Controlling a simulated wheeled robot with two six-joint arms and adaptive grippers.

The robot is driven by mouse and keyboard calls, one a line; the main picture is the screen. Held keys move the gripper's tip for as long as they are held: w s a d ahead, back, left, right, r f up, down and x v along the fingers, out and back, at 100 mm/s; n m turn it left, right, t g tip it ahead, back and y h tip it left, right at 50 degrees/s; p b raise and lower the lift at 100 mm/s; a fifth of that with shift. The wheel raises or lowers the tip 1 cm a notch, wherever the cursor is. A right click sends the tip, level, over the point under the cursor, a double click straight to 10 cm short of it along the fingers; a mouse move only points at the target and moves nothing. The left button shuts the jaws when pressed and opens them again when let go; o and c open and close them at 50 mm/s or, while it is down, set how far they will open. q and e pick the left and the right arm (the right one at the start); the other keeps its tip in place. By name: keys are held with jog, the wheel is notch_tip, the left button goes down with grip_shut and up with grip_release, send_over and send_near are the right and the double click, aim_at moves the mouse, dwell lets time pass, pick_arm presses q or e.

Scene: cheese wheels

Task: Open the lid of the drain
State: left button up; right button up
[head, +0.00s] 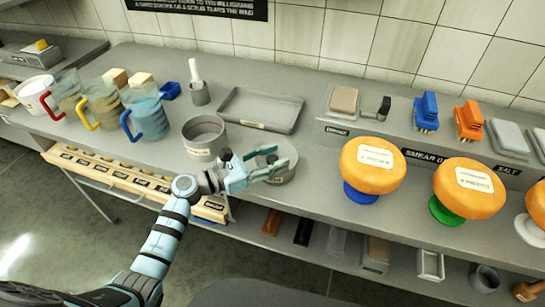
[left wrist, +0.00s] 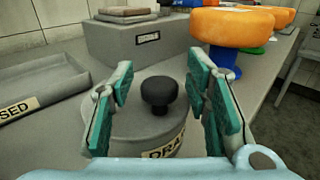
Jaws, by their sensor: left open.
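The drain (left wrist: 135,135) is a round grey pot with a grey lid and a black knob (left wrist: 158,92) on top, labelled "DRA…" on its front in the left wrist view. The lid sits on the pot. In the head view the drain (head: 284,174) is partly hidden behind my left gripper (head: 268,168). My left gripper is open, and in the left wrist view its green-padded fingers (left wrist: 161,68) stand either side of the knob with gaps. My right gripper is in neither view.
An open grey pot (head: 205,133) stands left of the drain, and a shallow grey tray (head: 262,109) lies behind. An orange cheese wheel (head: 372,177) on a blue stand is to the right. Coloured-handled jugs (head: 147,117) stand at the left.

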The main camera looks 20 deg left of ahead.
pick_arm(q)
grip_shut()
